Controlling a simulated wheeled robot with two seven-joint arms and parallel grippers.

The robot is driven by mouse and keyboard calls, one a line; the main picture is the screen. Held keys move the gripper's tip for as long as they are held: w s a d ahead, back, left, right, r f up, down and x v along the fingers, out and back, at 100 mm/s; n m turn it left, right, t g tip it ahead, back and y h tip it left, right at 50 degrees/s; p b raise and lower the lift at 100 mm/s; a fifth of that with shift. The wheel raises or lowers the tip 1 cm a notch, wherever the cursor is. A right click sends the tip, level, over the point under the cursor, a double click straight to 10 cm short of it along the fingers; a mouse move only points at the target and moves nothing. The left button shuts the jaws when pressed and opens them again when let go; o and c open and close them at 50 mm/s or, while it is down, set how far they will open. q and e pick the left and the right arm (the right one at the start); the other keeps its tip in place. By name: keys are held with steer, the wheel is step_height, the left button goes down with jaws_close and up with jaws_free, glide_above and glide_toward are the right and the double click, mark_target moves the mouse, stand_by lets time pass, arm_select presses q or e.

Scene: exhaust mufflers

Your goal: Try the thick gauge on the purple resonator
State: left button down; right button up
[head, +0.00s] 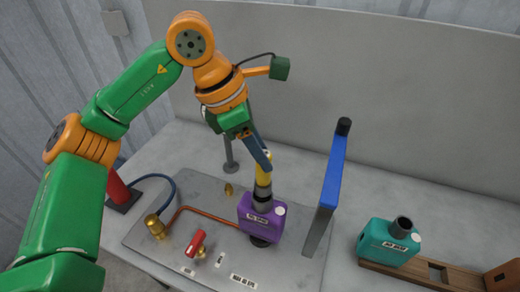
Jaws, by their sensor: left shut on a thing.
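The purple resonator (261,218) stands on the grey metal plate, with a label on its front and a dark neck pointing up. My left gripper (264,158) is above it, pointing down and shut on a yellow gauge (264,177). The gauge is upright and in line with the neck. Its lower grey part is at the neck's mouth; I cannot tell whether it is inside or just above. The gripper hides the gauge's top. My right gripper is not in view.
A teal canister (388,243) sits on a wooden board (425,272) at the right. A red valve handle (196,242), brass fitting (155,226) and copper pipe (205,212) occupy the plate's left.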

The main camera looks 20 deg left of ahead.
mark_target(260, 184)
arm_select(q)
steer(key=shift+s, duration=0.15)
steer(key=shift+f+b, duration=1.7)
steer(key=shift+f, duration=0.1)
stand_by(0.5)
stand_by(1.0)
step_height(260, 184, up, 7)
steer(key=p, duration=0.6)
steer(key=shift+r, duration=0.15)
stand_by(0.3)
